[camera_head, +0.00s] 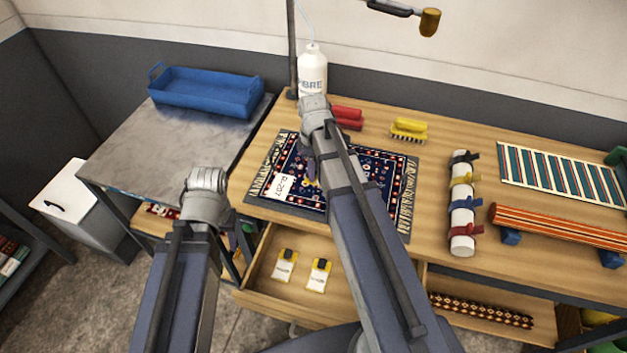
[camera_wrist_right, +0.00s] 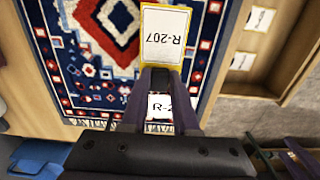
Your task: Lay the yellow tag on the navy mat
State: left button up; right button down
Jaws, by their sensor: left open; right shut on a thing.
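The navy mat (camera_head: 395,175) is a patterned navy, red and white rug lying flat on the wooden table; it also fills the left of the right wrist view (camera_wrist_right: 60,50). My right gripper (camera_head: 312,170) is shut on the yellow tag (camera_wrist_right: 168,38), a yellow-edged card reading R-207, over the mat. In the head view my arm hides most of the tag. I cannot tell its height over the mat. A white R-207 card (camera_head: 285,187) lies on the mat's left part, partly behind my fingers in the wrist view. My left gripper (camera_head: 240,240) is open, left of the drawer.
A blue tray (camera_head: 205,90) stands left.

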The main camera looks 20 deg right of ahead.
jog(key=shift+f+b, duration=1.6)
jog(key=shift+f, duration=0.2)
jog(key=shift+f, duration=0.2)
jog(key=c, duration=0.7)
grip_release()
jog(key=shift+r, duration=0.1)
notch_tip(320, 180, up, 12)
jog(key=p, duration=1.2)
jog(key=s+a+m, duration=0.2)
jog(key=s+a, duration=0.2)
jog(key=a, duration=0.1)
jog(key=s+a+m, duration=0.2)
jog(key=s+a, duration=0.3)
jog(key=a, duration=0.1)
jog(key=s+a+m+h, duration=0.1)
jog(key=s+a+m, duration=0.1)
jog(key=s+a, duration=0.3)
jog(key=shift+s+a+r+m, duration=0.2)
jog(key=shift+a+m, duration=0.2)
